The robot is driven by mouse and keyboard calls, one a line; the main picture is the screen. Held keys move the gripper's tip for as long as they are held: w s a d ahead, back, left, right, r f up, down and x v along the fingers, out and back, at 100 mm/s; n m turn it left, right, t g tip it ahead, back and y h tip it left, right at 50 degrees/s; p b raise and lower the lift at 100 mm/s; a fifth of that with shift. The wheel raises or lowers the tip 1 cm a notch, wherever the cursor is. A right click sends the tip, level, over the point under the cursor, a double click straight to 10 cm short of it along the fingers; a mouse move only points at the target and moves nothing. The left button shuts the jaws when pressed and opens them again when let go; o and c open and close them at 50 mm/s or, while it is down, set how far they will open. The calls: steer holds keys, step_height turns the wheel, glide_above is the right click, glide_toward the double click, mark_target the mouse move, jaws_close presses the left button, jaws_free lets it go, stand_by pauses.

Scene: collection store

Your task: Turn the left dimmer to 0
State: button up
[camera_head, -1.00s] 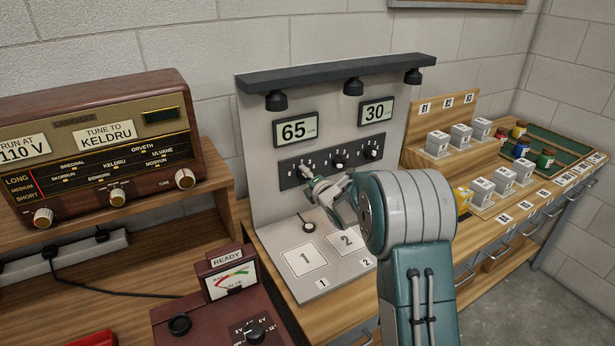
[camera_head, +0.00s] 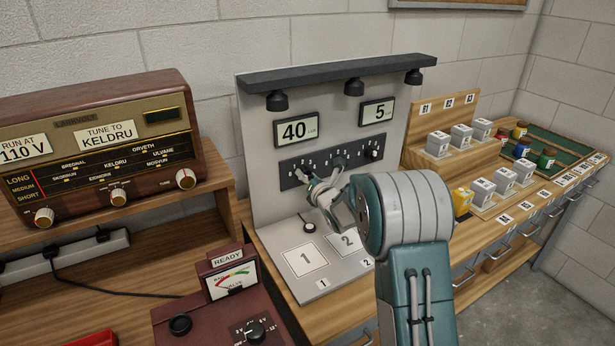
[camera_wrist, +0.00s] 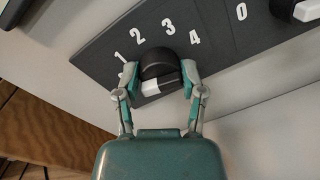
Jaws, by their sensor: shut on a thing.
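The left dimmer (camera_wrist: 158,62) is a round black knob with a bar grip across it, on a dark panel (camera_head: 357,150). My gripper (camera_wrist: 159,80) is shut on it, with one finger at each side. The white mark on the bar lies toward its left end. Numbers 1 to 4 show around the knob; the left finger partly covers a mark below the 1. In the head view my gripper (camera_head: 308,184) is at the panel's left end and hides most of this dimmer.
The middle dimmer (camera_head: 338,161) and right dimmer (camera_head: 372,154) sit to the right on the same panel. Cards 1 and 2 lie in front. A radio (camera_head: 100,150) stands left; small blocks and jars stand right.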

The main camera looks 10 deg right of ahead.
steer(key=shift+s+a+f, duration=0.1)
steer(key=shift+f, duration=0.4)
steer(key=o, duration=1.1)
steer(key=shift+o, duration=0.2)
steer(key=shift+r, duration=0.25)
steer(key=v, duration=1.1)
steer(key=shift+s, duration=0.35)
